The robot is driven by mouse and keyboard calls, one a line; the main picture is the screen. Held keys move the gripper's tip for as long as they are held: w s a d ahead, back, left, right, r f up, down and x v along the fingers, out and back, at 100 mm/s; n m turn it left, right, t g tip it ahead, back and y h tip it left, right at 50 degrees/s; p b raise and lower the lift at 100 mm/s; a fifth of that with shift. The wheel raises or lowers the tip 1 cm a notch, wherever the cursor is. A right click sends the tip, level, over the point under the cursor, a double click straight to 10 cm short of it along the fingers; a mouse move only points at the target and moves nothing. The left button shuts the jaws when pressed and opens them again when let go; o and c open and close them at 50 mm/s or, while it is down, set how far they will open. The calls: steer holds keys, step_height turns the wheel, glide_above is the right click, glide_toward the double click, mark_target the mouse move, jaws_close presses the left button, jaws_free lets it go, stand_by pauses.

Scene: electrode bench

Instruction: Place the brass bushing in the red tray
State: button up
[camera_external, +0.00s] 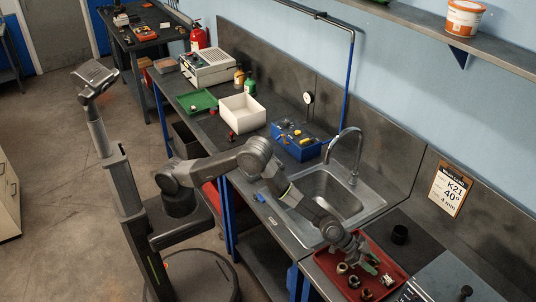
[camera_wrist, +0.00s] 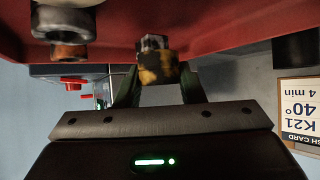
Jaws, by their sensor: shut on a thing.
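The red tray (camera_external: 326,262) lies on the bench to the right of the sink; its red surface (camera_wrist: 230,35) fills the top of the upside-down wrist view. My gripper (camera_external: 371,266) is low over the tray in the external view. In the wrist view my gripper (camera_wrist: 160,85) is shut on a small brass-yellow and dark piece, which looks like the brass bushing (camera_wrist: 156,68). I cannot tell whether the bushing touches the tray floor. In the external view it is too small to make out at the fingers.
Several small fittings sit in the tray, among them a pale one (camera_external: 342,268) and a silvery one (camera_external: 387,280); a grey and copper ring (camera_wrist: 68,50) shows in the wrist view.

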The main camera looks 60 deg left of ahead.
steer(key=shift+f+b, duration=1.5)
steer(key=shift+f, duration=0.2)
steer(key=shift+f, duration=0.2)
steer(key=o, duration=1.2)
steer(key=shift+r, duration=0.1)
steer(key=shift+r, duration=0.15)
steer(key=shift+s+a+r+b, duration=0.15)
steer(key=shift+s+a+b, duration=0.2)
steer(key=shift+b, duration=0.3)
steer(key=b+v, duration=0.4)
steer(key=v, duration=0.7)
steer(key=shift+w, duration=0.1)
